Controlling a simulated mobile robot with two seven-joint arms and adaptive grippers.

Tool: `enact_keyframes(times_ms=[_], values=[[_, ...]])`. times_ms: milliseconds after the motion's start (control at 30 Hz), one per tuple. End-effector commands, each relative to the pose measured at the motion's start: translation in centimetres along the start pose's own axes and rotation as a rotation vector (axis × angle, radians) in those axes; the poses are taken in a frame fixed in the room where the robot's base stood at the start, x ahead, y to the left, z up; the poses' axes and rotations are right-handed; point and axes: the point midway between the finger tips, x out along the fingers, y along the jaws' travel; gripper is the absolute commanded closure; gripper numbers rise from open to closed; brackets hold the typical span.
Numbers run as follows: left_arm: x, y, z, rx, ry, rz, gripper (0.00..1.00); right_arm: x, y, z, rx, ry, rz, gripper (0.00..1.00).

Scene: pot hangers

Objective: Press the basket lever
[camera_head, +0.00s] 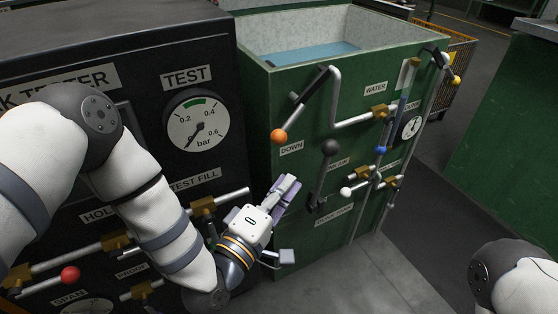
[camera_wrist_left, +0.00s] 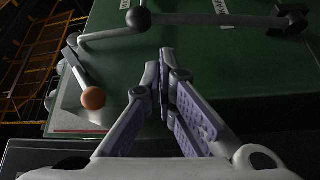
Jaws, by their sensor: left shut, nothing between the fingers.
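A lever with an orange ball knob (camera_head: 278,136) slants down across the front of the green tank, beside a "DOWN" label (camera_head: 291,148). A second lever with a dark ball knob (camera_head: 330,147) stands up to its right. I cannot read which label says basket. My left gripper (camera_head: 290,182) is shut and empty, below the orange knob and left of the dark one, apart from both. In the left wrist view the purple-padded fingers (camera_wrist_left: 165,58) meet, the orange knob (camera_wrist_left: 93,97) is to their left, and the dark knob (camera_wrist_left: 138,18) is above.
The green tank (camera_head: 285,80) holds blue water. Pipes with brass valves (camera_head: 380,112) crowd its right side. A black test cabinet (camera_head: 150,70) with a gauge (camera_head: 198,125) and protruding valve rods (camera_head: 230,196) stands left. Grey floor (camera_head: 370,275) is clear.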

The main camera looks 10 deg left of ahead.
Motion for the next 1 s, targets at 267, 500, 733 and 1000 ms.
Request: enact_keyframes(times_ms=[267,500,733,1000], values=[[0.2,0.4,-0.1,-0.005,0.003,0.011,1.0,0.0,0.0,0.0,0.0,0.0,0.0,1.0],[2.5,0.3,-0.1,-0.003,0.002,0.012,1.0,0.2,0.0,0.0,0.0,-0.003,0.0,1.0],[7.2,0.2,0.0,-0.002,0.001,0.01,1.0,0.7,0.0,-0.1,0.0,-0.01,0.0,1.0],[10.0,0.3,-0.1,-0.003,0.002,0.008,1.0,1.1,0.0,-0.2,0.0,-0.014,0.0,1.0]])
